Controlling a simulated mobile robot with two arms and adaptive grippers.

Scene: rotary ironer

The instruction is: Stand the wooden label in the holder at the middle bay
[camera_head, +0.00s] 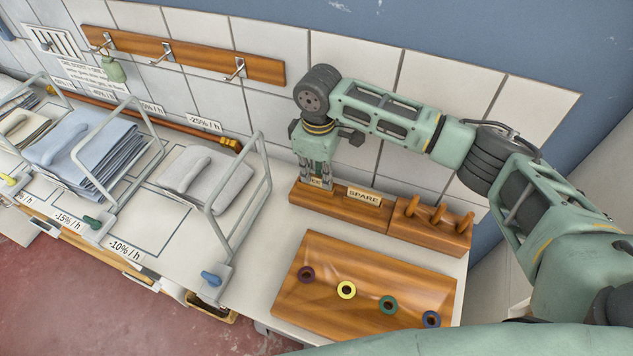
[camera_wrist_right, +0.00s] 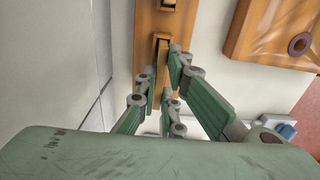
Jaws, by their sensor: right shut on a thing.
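My right gripper (camera_head: 318,183) reaches down from above at the left end of a wooden rack (camera_head: 340,209) on the table. Its fingers (camera_wrist_right: 163,95) are shut on a small wooden label (camera_head: 316,182); only part of its lettering shows between them. The label's edge shows in the wrist view (camera_wrist_right: 161,48). It is at the rack, and I cannot tell if it still touches it. A second label, marked SPARE (camera_head: 364,196), stands in the same rack to the right. The middle bay (camera_head: 92,160) holds folded blue cloth. Its label holder cannot be made out. My left gripper is out of view.
Wire dividers (camera_head: 265,160) rise between the bays. A grey cloth (camera_head: 203,178) lies in the nearest bay. A wooden board (camera_head: 340,315) with several coloured rings and a pegged block (camera_head: 430,228) stand to the right. A hook rail (camera_head: 185,53) is on the tiled wall.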

